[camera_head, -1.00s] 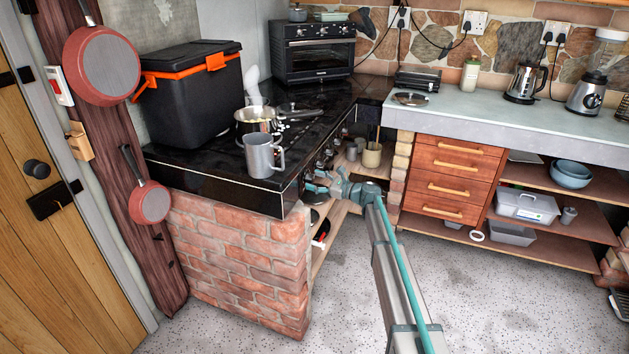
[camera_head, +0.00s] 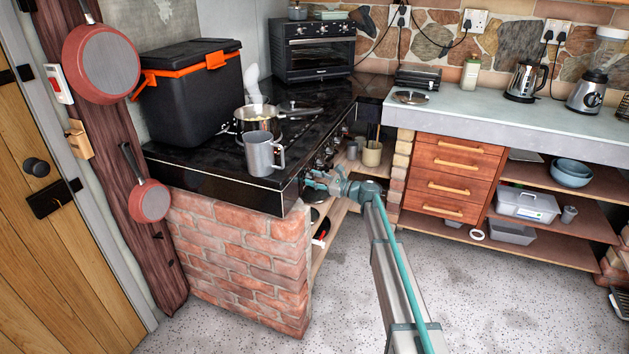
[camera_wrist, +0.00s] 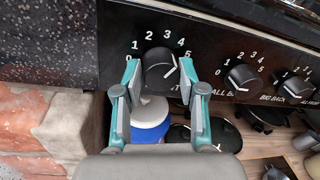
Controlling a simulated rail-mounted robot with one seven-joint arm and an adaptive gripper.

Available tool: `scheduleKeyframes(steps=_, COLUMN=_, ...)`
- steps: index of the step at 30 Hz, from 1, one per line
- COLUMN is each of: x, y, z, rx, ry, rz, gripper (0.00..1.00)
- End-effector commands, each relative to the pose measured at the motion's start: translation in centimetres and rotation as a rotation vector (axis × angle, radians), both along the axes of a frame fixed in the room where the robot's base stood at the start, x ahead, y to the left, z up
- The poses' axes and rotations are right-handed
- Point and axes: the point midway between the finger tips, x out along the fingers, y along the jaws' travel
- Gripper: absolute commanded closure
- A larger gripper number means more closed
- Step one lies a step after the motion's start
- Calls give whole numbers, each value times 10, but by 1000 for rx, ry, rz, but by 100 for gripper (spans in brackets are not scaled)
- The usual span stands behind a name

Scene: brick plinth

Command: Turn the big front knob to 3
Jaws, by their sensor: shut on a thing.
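The black knob (camera_wrist: 160,66) on the stove's dark front panel shows in the wrist view, with white numbers 0 to 5 arched around it. My gripper (camera_wrist: 158,78) is shut on it, one finger on each side. The knob's white mark points up and right, toward the 4 to 5 side; I cannot read it exactly. The label below is mostly hidden by my fingers. In the head view, my gripper (camera_head: 318,182) is at the near end of the stove front, where the gripped knob cannot be made out.
Two more numbered knobs, a middle knob (camera_wrist: 241,77) and a right knob (camera_wrist: 297,88), sit to the right along the panel. A grey mug (camera_head: 259,156) and a pot (camera_head: 257,118) stand on the black stove top (camera_head: 205,165). A brick plinth (camera_head: 240,255) is below.

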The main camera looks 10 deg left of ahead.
Motion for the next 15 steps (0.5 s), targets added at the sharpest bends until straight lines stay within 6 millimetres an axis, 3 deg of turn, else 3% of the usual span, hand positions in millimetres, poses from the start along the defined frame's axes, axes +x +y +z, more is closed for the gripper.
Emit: scheduleKeyframes(steps=15, x=0, y=0, z=-7, rx=-81, ry=-294, rz=1, gripper=94)
